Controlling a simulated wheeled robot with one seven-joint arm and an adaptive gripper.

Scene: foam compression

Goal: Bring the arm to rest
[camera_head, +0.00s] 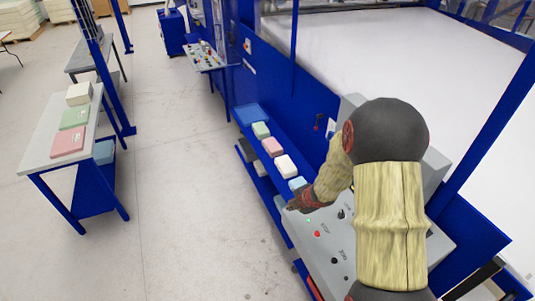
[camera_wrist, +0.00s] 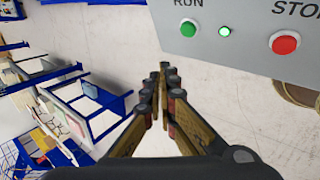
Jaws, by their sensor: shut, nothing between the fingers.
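My arm (camera_head: 390,205) reaches over the grey control panel (camera_head: 350,243) at the lower right of the head view. My gripper (camera_head: 293,205) is at the panel's left edge in that view, small and partly dark. In the wrist view my gripper (camera_wrist: 160,75) is shut, with its fingertips together and nothing between them. It is just beside the panel, apart from its face. The panel carries a green RUN button (camera_wrist: 188,27), a small lit green lamp (camera_wrist: 225,31) and a red STOP button (camera_wrist: 285,42).
A blue shelf (camera_head: 249,113) with several coloured foam blocks (camera_head: 272,146) runs along the blue machine, close to my gripper. A table (camera_head: 45,150) with foam blocks stands at the left. The grey floor (camera_head: 180,150) between them is clear.

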